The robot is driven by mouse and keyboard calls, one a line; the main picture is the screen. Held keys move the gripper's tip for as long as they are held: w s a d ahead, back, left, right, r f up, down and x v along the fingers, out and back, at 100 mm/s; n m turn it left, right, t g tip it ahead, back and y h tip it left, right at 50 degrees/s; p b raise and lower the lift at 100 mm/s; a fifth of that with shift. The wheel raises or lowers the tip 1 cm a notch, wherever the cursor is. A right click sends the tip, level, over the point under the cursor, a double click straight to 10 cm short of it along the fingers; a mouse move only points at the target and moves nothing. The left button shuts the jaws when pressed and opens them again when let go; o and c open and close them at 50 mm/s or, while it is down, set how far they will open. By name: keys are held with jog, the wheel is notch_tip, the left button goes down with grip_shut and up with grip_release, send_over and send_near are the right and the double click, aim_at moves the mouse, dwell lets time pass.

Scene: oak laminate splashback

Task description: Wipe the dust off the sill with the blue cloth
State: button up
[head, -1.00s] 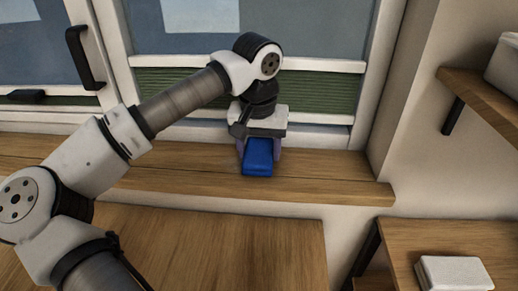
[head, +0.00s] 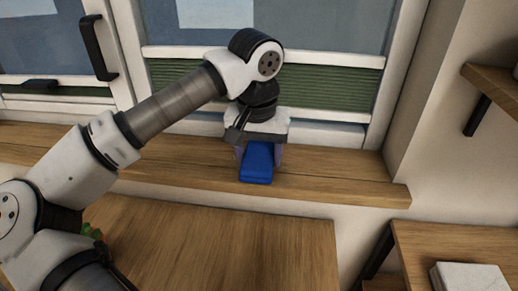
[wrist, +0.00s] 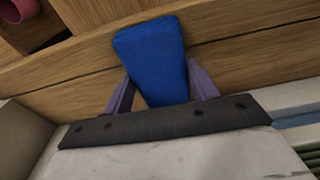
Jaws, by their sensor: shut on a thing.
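The blue cloth (head: 257,163) is a folded pad between the purple-grey fingers of my gripper (head: 259,156). My gripper points down over the wooden sill (head: 345,186) below the window. In the wrist view the cloth (wrist: 150,55) sticks out past both fingers (wrist: 162,88), with wood grain behind it. The cloth is at or just above the sill; contact is not clear. I cannot make out dust on the sill, and my arm hides part of its left side.
A wooden worktop (head: 230,245) lies below the sill. Shelves stand at right, the lower (head: 435,245) with a white box (head: 470,277). A window handle (head: 97,47) is at upper left.

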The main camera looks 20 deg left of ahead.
aim_at(252, 142)
jog(key=shift+s+d+f+b, duration=0.1)
jog(key=shift+s+d+b, duration=0.2)
jog(key=shift+s, duration=0.6)
jog(key=shift+s+d+f+b, duration=0.1)
jog(key=shift+s+d+b, duration=0.15)
jog(key=shift+s, duration=0.6)
jog(key=shift+s+a+r, duration=0.1)
jog(key=shift+s+a, duration=0.15)
jog(key=shift+a, duration=0.75)
jog(key=shift+w+a+r, duration=0.1)
jog(key=shift+w+a, duration=0.1)
jog(key=shift+w, duration=0.45)
jog(key=shift+w+a, duration=0.2)
jog(key=shift+w, duration=0.4)
jog(key=shift+w+a+r, duration=0.1)
jog(key=shift+w+a, duration=0.1)
jog(key=shift+w, duration=0.45)
jog(key=shift+w+a+f+p, duration=0.1)
jog(key=shift+w+a+p, duration=0.1)
jog(key=shift+w, duration=0.55)
jog(key=shift+w+a+p, duration=0.1)
jog(key=shift+w+a, duration=0.1)
jog(key=shift+w, duration=0.65)
jog(key=shift+r, duration=0.25)
